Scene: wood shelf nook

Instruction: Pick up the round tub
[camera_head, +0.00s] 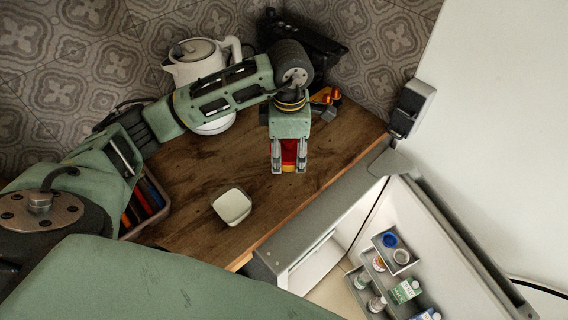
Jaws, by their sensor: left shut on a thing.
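My left gripper (289,168) points down over the right part of the wooden counter. It is shut on a red and yellow thing (289,153) that shows between its two fingers. The fingers hide the sides of this thing, so I cannot tell whether it is the round tub. A small white container (232,206) with rounded corners stands on the counter, to the left of and nearer than the gripper, apart from it. My right gripper is not in view.
A white kettle (198,62) stands at the back by the tiled wall. A tray with coloured things (145,200) is at the left. An open fridge (330,225) with jars and cartons in its door is at the lower right. Counter (190,175) around the white container is clear.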

